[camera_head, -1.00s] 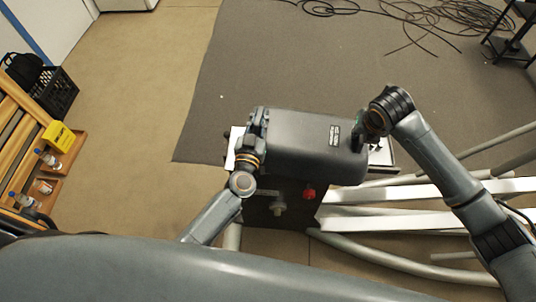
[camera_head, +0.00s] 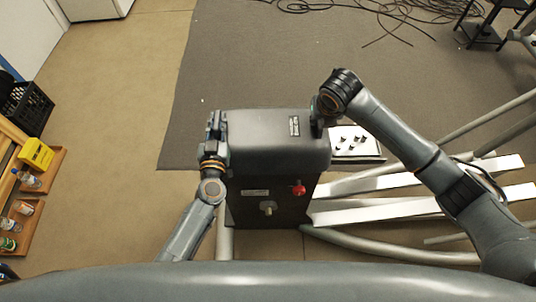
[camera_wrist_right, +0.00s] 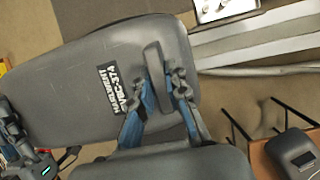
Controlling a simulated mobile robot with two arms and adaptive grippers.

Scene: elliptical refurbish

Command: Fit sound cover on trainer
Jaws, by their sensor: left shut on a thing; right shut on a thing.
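The dark grey sound cover (camera_head: 266,150) with a small label sits over the upper part of the trainer (camera_head: 247,209) in the head view. I cannot tell whether it is seated or just above. The trainer's dark front shows below it, with a red knob and a pale knob. My left gripper (camera_head: 217,127) is shut on the cover's left end. My right gripper (camera_head: 317,117) is shut on its right end. The right wrist view shows the cover (camera_wrist_right: 80,50) with a raised grip between my right fingers (camera_wrist_right: 162,85).
A white tray (camera_head: 357,144) with several small dark parts lies right of the cover. White rails (camera_head: 385,208) and grey tubes extend right from the trainer. Wooden shelves with bottles and a yellow box (camera_head: 36,154) stand left. Loose cables lie on the mat (camera_head: 240,60) at the back.

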